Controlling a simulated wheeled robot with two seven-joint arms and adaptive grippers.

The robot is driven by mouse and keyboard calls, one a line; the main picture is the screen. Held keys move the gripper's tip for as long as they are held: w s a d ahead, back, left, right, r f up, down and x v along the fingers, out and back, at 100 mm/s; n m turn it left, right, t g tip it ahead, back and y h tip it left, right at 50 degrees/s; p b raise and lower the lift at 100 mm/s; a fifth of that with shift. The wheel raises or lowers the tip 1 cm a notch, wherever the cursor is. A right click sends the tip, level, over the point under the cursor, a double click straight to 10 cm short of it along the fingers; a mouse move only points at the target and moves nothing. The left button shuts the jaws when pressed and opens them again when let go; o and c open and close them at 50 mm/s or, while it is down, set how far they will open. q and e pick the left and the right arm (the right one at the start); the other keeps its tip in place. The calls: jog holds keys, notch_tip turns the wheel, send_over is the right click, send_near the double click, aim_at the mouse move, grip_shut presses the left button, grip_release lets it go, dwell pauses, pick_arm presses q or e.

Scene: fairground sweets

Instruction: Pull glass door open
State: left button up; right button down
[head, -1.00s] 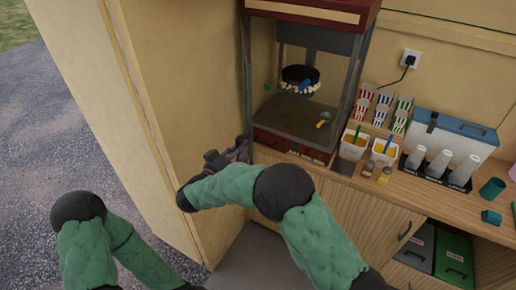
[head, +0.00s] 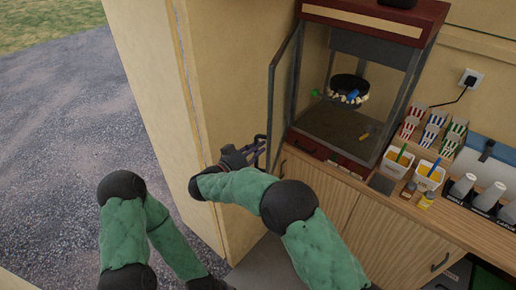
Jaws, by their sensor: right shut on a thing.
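The popcorn machine (head: 352,158) is a dark red and glass cabinet on the wooden counter. Its glass door (head: 285,85), in a thin grey frame, stands swung out on the cabinet's left side. The front shows open, with a black kettle (head: 349,86) and popcorn inside. My right gripper (head: 258,150) is shut on the door near its lower outer corner; the fingertips are small and partly hidden. My left arm comes in at the lower left, and its gripper is out of view.
A cream wall panel (head: 222,85) stands close to the left of my right gripper. Striped popcorn boxes (head: 432,132), white tubs (head: 427,176) and bottles stand on the counter (head: 395,219) to the right. Gravel ground is at the left.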

jog(key=c, duration=1.1)
grip_release()
jog(key=shift+v, duration=3.8)
